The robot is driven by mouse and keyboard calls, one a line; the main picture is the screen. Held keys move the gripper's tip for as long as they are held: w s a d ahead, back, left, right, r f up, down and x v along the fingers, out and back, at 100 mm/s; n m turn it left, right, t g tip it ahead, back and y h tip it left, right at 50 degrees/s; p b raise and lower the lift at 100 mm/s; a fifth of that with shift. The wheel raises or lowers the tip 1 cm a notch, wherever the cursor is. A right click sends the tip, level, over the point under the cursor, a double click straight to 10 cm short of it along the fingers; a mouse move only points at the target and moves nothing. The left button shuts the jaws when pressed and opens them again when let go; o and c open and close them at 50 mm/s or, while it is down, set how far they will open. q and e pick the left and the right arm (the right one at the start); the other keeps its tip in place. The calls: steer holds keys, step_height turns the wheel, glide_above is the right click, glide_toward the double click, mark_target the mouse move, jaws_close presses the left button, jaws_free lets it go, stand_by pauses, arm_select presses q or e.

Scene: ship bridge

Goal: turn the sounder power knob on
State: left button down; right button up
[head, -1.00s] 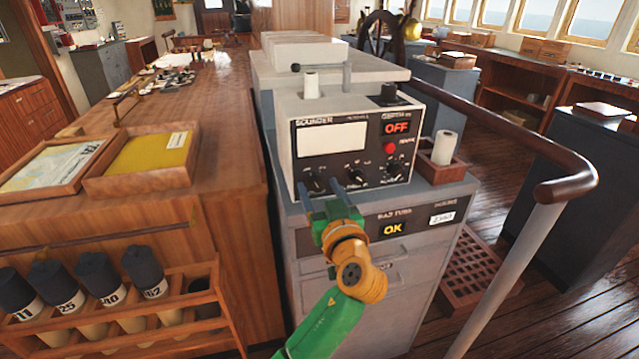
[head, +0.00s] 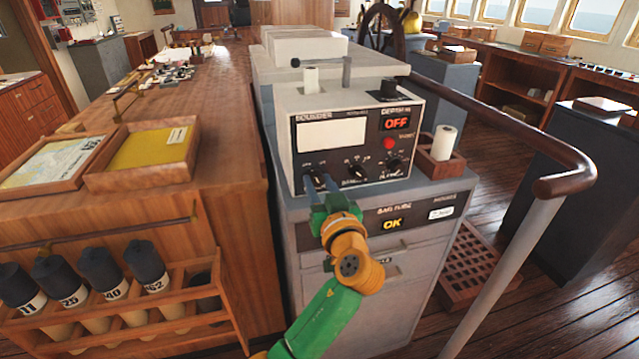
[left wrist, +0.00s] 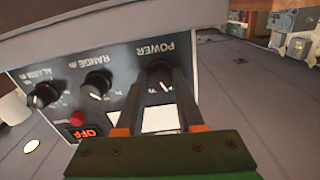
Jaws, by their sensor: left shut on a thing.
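The sounder (head: 350,118) is a pale box with a black front panel. Its red display (head: 397,124) reads OFF. The power knob (left wrist: 159,76) is the lower left knob in the head view, where the fingers mostly cover it. In the left wrist view the panel appears upside down, with POWER printed by this knob. My left gripper (head: 319,183) is at the panel, shut on the power knob, one finger on each side; it also shows in the left wrist view (left wrist: 162,84). My right gripper is not in view.
The range knob (left wrist: 97,84) and alarm knob (left wrist: 44,95) sit beside the power knob. A red button (head: 389,143) is under the display. The grey cabinet (head: 335,262) carries the sounder. A handrail (head: 520,135) runs at right; a wooden chart counter (head: 225,165) stands at left.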

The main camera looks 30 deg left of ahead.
arm_select(q)
steer(key=m+p, duration=0.2)
steer(key=m, duration=0.4)
steer(key=shift+r, duration=0.15)
steer(key=m+p, duration=0.2)
steer(key=m, duration=0.2)
steer(key=shift+m+p, duration=0.3)
steer(key=shift+m, duration=0.3)
steer(key=c, duration=0.5)
jaws_free()
steer(key=v, duration=0.7)
